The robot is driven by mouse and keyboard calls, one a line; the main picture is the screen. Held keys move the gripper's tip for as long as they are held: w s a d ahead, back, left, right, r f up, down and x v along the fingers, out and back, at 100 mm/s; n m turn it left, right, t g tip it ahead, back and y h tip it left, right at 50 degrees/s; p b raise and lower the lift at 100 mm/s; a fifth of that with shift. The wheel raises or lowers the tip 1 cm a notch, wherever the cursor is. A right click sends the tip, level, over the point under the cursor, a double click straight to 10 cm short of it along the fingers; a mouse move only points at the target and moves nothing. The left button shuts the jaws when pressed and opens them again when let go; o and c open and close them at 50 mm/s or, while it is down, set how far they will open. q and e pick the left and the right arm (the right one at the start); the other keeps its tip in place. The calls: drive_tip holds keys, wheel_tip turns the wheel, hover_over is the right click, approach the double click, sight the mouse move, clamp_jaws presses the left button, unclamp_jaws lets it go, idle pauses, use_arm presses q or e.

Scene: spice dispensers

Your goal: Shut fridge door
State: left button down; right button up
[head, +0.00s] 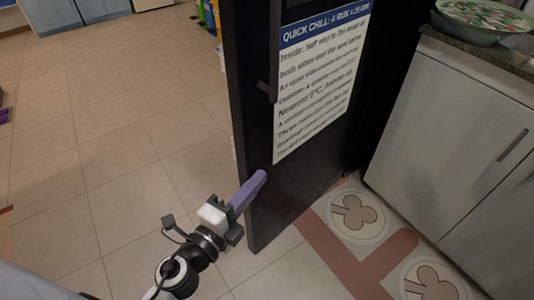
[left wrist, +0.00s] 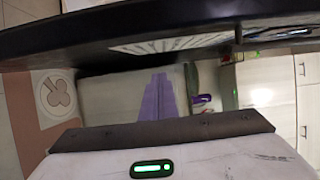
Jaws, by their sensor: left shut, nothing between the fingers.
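The fridge door (head: 262,205) is a black panel standing open in the middle of the head view, with a printed sheet and a dark handle (head: 267,91) on it. In the left wrist view the black door (left wrist: 120,32) stretches across the top. My left gripper (head: 262,176) has purple fingers, shut and empty, at the lower part of the door by its left edge; I cannot tell whether they touch it. The shut fingers also show in the left wrist view (left wrist: 158,82). The fridge's inside is not visible. My right gripper is not in view.
A grey cabinet (head: 450,130) stands to the right of the door, with a bowl (head: 484,18) on its counter. The tiled floor (head: 120,130) to the left is clear. Colored bins (head: 208,14) stand behind the door.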

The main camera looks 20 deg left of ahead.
sight(267, 146)
use_arm(q)
drive_tip(key=shift+w+a+p, duration=0.2)
drive_tip(key=shift+w, duration=1.75)
drive_tip(key=shift+w+a+p, duration=0.15)
drive_tip(key=shift+w, duration=1.75)
drive_tip(key=shift+w+a+p, duration=0.2)
drive_tip(key=shift+w, duration=1.75)
